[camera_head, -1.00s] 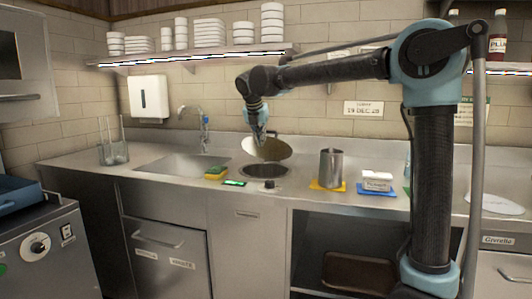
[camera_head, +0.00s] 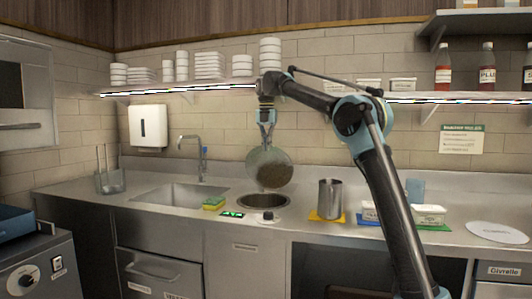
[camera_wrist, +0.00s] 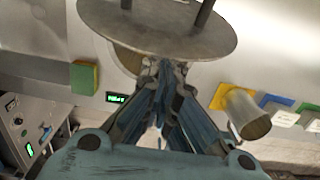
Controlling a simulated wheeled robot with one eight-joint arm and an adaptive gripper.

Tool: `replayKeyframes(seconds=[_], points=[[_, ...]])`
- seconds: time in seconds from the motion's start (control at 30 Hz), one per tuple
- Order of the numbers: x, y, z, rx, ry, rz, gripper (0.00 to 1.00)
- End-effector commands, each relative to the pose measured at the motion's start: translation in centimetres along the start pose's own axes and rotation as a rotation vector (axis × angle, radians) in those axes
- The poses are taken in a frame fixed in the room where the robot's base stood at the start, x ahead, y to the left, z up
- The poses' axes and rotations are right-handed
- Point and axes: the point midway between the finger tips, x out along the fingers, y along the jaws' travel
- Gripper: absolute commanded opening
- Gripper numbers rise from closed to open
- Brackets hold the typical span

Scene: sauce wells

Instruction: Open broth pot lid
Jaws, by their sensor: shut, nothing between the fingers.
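The broth pot lid (camera_head: 270,168) is a round metal disc standing steeply tilted above the back of the round pot well (camera_head: 264,200). The well's dark opening shows in the counter. My gripper (camera_head: 266,144) points down at the lid's upper edge in the head view; I cannot tell if they touch. In the wrist view the lid (camera_wrist: 160,32) fills the top, with two handle posts rising from it. My fingertips (camera_wrist: 165,68) are together just below its edge, with nothing between them. Part of the well's rim (camera_wrist: 126,58) shows behind the lid.
A sink with a tap (camera_head: 203,160) and a sponge (camera_head: 213,203) lie left of the well. A metal cup (camera_head: 330,197) stands on a yellow mat to the right, with white containers (camera_head: 428,214) beyond. A shelf of dishes (camera_head: 212,87) hangs above.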

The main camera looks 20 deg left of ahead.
Motion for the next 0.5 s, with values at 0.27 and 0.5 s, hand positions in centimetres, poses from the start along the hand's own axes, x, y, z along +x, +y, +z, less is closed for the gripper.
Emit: replayKeyframes(seconds=[0.27,0.5], points=[[-0.8,0.0,2.7,0.002,-0.001,0.0,0.0],[-1.2,0.0,4.1,0.001,-0.002,0.0,0.0]])
